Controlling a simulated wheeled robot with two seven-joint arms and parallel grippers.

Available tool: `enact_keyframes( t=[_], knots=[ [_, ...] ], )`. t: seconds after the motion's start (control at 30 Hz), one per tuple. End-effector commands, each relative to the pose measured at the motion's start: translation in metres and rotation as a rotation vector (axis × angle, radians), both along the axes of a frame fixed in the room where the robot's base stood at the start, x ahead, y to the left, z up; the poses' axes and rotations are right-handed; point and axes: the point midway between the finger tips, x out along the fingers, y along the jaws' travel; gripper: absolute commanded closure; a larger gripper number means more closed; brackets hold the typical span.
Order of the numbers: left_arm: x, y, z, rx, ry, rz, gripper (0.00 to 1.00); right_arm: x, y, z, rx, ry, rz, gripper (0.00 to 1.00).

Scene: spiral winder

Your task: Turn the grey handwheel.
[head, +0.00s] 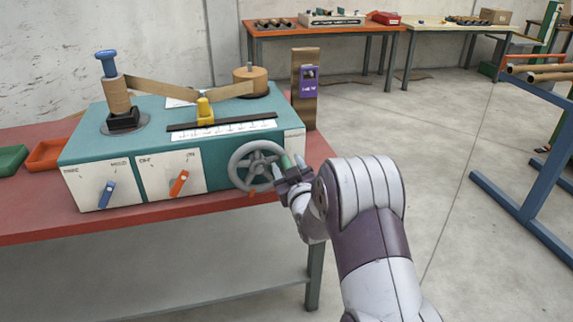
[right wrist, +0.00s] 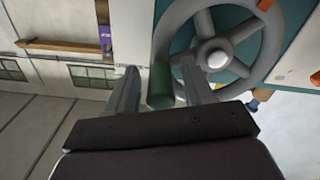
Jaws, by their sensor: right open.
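The grey handwheel (head: 234,168) is on the right part of the machine's front face. It has spokes, a pale hub (right wrist: 217,58), a green handle (head: 286,161) on the right of its rim, and an orange mark near the bottom. My right gripper (head: 287,165) is at the handle, to the right of the wheel. In the right wrist view, the green handle (right wrist: 160,86) stands between the two spread fingers of my right gripper (right wrist: 159,68). Gaps show beside the handle, so the fingers are open around it. My left gripper is not in view.
The teal winder (head: 75,150) stands on a red table (head: 30,222). Its front has a blue lever (head: 106,194) and an orange lever (head: 179,184). A wooden post (head: 305,112) with a purple device stands behind the wheel. Floor to the right is clear up to a blue frame (head: 505,200).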

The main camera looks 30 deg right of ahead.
Motion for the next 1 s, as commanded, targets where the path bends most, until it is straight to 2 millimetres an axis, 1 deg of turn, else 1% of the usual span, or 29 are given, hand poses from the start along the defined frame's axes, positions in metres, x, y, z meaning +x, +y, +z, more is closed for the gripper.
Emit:
enact_keyframes(
  t=[0.03,0.17,0.43,0.47,0.5,0.57,0.6,0.63,0.87,1.0],
  knots=[
    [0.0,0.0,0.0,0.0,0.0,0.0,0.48,0.005,-0.001,0.0,0.0,-0.001,0.0,0.48],
    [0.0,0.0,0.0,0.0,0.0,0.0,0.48,0.013,-0.003,0.0,0.0,0.0,0.0,0.48],
    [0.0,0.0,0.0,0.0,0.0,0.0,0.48,0.015,-0.003,0.0,0.0,0.0,0.0,0.48],
    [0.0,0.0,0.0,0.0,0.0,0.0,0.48,0.015,-0.003,0.0,0.0,0.0,0.0,0.51],
    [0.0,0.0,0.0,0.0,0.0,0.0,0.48,0.015,-0.003,0.0,0.0,0.0,0.0,0.64],
    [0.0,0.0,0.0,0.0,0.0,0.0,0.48,0.014,-0.003,0.0,0.001,0.0,0.0,0.84],
    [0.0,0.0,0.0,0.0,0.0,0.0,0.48,0.014,-0.004,0.0,0.001,-0.001,-0.001,0.97],
    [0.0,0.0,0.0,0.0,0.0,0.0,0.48,0.014,-0.004,0.0,0.001,-0.001,-0.001,1.0],
    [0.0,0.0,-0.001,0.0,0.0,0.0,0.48,0.014,-0.007,0.001,-0.009,0.001,-0.004,1.0],
    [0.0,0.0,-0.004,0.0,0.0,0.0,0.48,0.014,-0.016,0.003,-0.049,0.009,-0.005,1.0]
  ],
)
